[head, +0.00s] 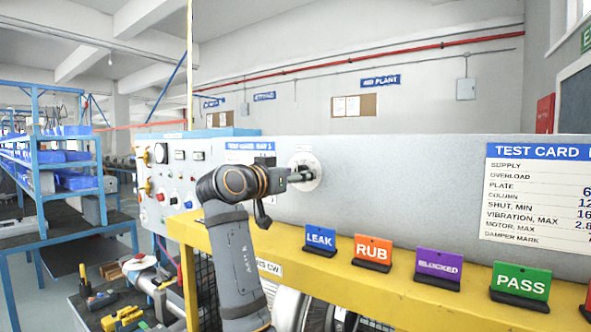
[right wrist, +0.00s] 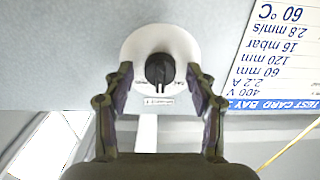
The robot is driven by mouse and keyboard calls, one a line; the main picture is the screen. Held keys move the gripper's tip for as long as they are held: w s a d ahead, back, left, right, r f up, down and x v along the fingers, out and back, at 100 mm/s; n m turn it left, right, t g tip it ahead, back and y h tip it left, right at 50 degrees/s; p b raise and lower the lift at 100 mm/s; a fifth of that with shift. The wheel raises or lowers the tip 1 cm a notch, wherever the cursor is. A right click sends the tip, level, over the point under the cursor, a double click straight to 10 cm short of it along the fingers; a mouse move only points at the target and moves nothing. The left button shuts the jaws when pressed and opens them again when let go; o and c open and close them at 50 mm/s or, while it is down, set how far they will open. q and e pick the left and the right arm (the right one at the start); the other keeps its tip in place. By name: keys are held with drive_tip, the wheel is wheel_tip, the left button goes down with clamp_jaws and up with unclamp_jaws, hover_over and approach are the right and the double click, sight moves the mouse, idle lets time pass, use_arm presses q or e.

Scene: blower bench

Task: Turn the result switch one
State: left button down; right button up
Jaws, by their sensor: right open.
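The result switch is a black knob (right wrist: 159,68) on a round white plate (right wrist: 133,48) set in a grey panel. A light mark on the knob points down in the right wrist view, toward a small label too small to read. In the head view the plate (head: 308,160) is partly hidden by my right gripper (head: 294,177). In the right wrist view my right gripper (right wrist: 160,75) is open, with one finger on each side of the knob. I cannot tell whether the fingers touch it. My left gripper is not in view.
Sign stands LEAK (head: 319,239), RUB (head: 372,252), BLOCKED (head: 438,267) and PASS (head: 519,284) stand along the yellow ledge (head: 340,270). A test card (head: 540,200) is on the panel at right. A control panel (head: 170,180) is left of my arm.

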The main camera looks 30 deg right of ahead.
drive_tip(key=shift+w+d, duration=0.1)
drive_tip(key=c, duration=1.1)
drive_tip(key=shift+c, duration=0.2)
drive_tip(key=shift+n, duration=0.3)
drive_tip(key=n+p, duration=0.1)
drive_tip(key=n, duration=0.7)
drive_tip(key=shift+n, duration=0.3)
drive_tip(key=o, duration=1.1)
